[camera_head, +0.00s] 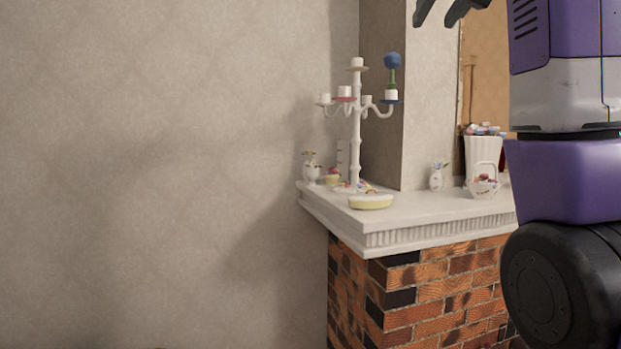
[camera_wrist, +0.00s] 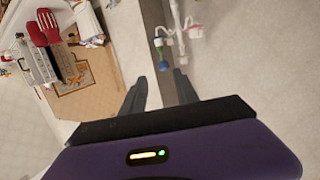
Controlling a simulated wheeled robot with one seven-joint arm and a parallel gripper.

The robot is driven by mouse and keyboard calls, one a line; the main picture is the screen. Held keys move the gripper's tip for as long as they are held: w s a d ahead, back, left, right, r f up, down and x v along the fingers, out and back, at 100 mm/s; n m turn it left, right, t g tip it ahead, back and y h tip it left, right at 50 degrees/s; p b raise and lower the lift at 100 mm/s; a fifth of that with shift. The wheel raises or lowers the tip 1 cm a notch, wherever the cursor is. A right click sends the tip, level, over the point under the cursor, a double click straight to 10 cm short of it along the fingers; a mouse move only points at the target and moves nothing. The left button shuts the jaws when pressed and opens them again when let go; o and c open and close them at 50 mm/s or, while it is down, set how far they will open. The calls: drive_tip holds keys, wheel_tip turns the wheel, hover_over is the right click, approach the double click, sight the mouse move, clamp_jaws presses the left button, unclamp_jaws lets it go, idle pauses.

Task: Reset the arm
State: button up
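My gripper (camera_head: 447,10) shows at the top of the head view, with its dark fingers partly cut off by the frame edge. It is up in the air, above and in front of the mantel. In the wrist view my gripper (camera_wrist: 161,90) has two dark fingers standing apart with nothing between them. My purple and grey arm fills the right side of the head view and hides part of the fireplace.
A white mantel (camera_head: 430,212) tops the brick fireplace (camera_head: 425,290). The left side is bare wall.

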wheel_tip(320, 180, up, 6)
drive_tip(key=t, duration=0.3)
wheel_tip(320, 180, down, 30)
drive_tip(key=w+a+n+t+y, duration=0.1)
drive_tip(key=w+t+y, duration=0.15)
drive_tip(key=t, duration=0.25)
drive_tip(key=s+f, duration=0.3)
drive_tip(key=f, duration=0.4)
drive_tip(key=s+f, duration=0.3)
drive_tip(key=f, duration=0.4)
drive_tip(key=s+f+g+h, duration=0.1)
drive_tip(key=s+f+g, duration=0.1)
drive_tip(key=s+f, duration=1.55)
drive_tip(key=s+f+g, duration=0.2)
drive_tip(key=s+f, duration=0.3)
drive_tip(key=s, duration=0.4)
drive_tip(key=s+d+f+g, duration=0.1)
drive_tip(key=s+f, duration=0.4)
drive_tip(key=s, duration=0.5)
drive_tip(key=s+f+g, duration=0.4)
drive_tip(key=s+f, duration=0.1)
drive_tip(key=s, duration=0.4)
drive_tip(key=shift+s+d, duration=0.25)
drive_tip(key=shift+s, duration=0.05)
